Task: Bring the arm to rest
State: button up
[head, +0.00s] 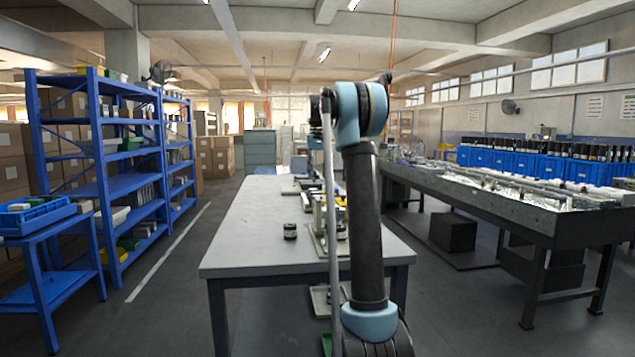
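My arm (368,220) stands upright in the middle of the head view, with a dark link between pale blue joints. It rises from the bottom edge to a bent joint (360,110) above the table's level. A thin grey line runs down along its left side. My gripper does not show; it may be hidden behind the arm. I cannot tell whether it holds anything.
A long grey table (250,240) lies ahead, with a small dark round item (290,231) and a partly hidden device on it. Blue shelves (95,160) stand left. A metal bench (560,222) with blue bins (505,160) stands right. Floor aisles run both sides.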

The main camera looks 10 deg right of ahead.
dwell(0.3)
jog(key=s+f+t, duration=0.1)
jog(key=s+f, duration=0.3)
jog(key=s, duration=1)
jog(key=s+f, duration=0.4)
jog(key=s, duration=1)
jog(key=s+f+t, duration=0.1)
jog(key=s+f, duration=2.2)
jog(key=shift+s+d+f, duration=0.15)
jog(key=shift+s+f, duration=0.15)
jog(key=shift+s, duration=0.1)
jog(key=shift+w+f, duration=0.2)
jog(key=shift+w, duration=0.25)
